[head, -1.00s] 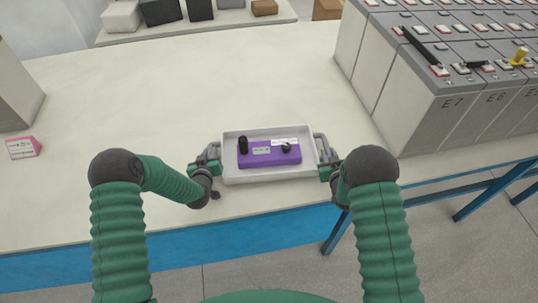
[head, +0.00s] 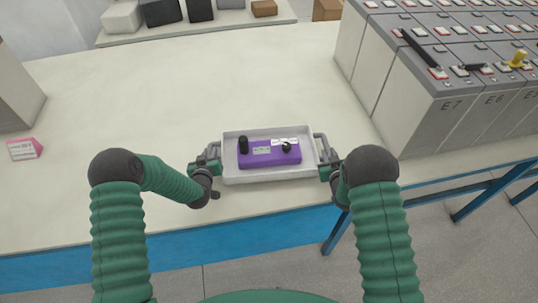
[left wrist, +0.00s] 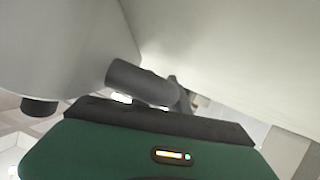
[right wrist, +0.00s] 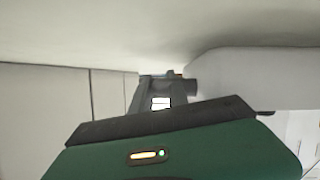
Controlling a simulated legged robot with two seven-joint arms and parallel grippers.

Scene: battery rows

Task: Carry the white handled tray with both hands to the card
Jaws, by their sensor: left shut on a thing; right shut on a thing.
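The white handled tray (head: 230,176) is on or just above the table near its front edge; I cannot tell which. It holds a purple box (head: 262,160) with black knobs and pale labels. My left gripper (head: 214,160) is shut on the tray's left handle, and my right gripper (head: 328,167) is shut on its right handle (head: 322,146). In the left wrist view a grey handle bar (left wrist: 145,84) shows at the jaws. The right wrist view shows the jaws (right wrist: 160,95) beside the pale tray wall (right wrist: 250,75). A pink and white card (head: 24,149) lies at the table's far left.
Grey battery blocks (head: 420,110) marked E7 and E6 stand at the right, with a black tool and a yellow item on top. A grey box (head: 15,90) stands at the left edge. The table (head: 180,80) is clear between tray and card.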

